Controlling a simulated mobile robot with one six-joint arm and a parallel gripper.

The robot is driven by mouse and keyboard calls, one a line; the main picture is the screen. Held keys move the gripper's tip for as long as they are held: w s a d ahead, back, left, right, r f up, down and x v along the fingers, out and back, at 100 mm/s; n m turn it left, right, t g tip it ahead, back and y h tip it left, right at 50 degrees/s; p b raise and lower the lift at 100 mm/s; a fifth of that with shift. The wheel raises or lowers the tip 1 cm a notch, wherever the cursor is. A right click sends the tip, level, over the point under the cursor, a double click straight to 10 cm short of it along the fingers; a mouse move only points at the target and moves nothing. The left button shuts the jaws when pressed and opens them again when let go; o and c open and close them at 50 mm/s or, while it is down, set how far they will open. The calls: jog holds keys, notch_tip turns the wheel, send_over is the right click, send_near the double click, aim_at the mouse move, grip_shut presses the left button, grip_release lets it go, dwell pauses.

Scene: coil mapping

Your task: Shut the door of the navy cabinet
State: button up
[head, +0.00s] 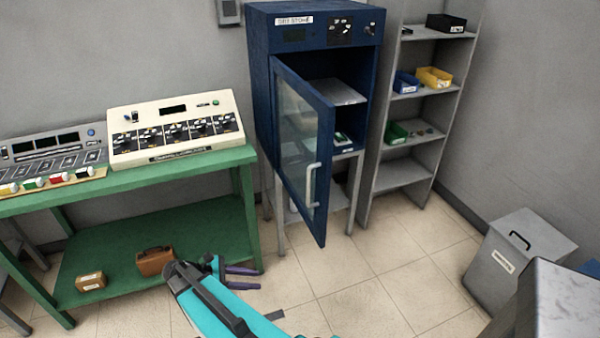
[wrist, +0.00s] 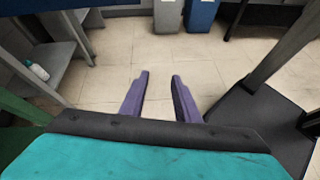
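The navy cabinet (head: 262,50) stands on grey legs against the back wall in the head view. Its glass-paned door (head: 303,135) is hinged on the left and stands wide open, swung out towards me. A pale upright handle (head: 311,186) is on the door's free edge. A shelf and a small item show inside. My gripper (head: 243,278) is low in front of the green bench, left of the door and apart from it. In the wrist view its two purple fingers (wrist: 158,98) are spread, with only floor between them.
A green bench (head: 205,163) with control panels stands left of the cabinet. A grey shelf rack (head: 402,172) with small bins stands right of it. A grey lidded bin (head: 508,262) is at the right. The tiled floor before the cabinet is clear.

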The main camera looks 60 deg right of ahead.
jog(key=w+d+r+g+h+p, duration=0.1)
jog(key=d+r, duration=0.3)
jog(key=r, duration=0.6)
jog(key=w+d+r+g+h+p, duration=0.1)
jog(key=d+r+g+p, duration=0.1)
jog(key=r, duration=0.8)
jog(key=w+d+r+g+h+p, duration=0.1)
jog(key=d+r, duration=0.4)
jog(key=r, duration=0.5)
jog(key=g+p, duration=0.1)
jog(key=p, duration=0.1)
jog(key=shift+d+r+p, duration=0.3)
jog(key=shift+r, duration=0.1)
jog(key=shift+s+d+f+b, duration=0.15)
jog(key=shift+d+f+b, duration=0.1)
jog(key=shift+b, duration=0.75)
jog(key=b+x, duration=0.2)
jog(key=b, duration=0.3)
jog(key=shift+r+b, duration=0.15)
jog(key=shift+b, duration=0.15)
jog(key=p+x, duration=0.3)
jog(key=x, duration=0.8)
jog(key=shift+r, duration=0.35)
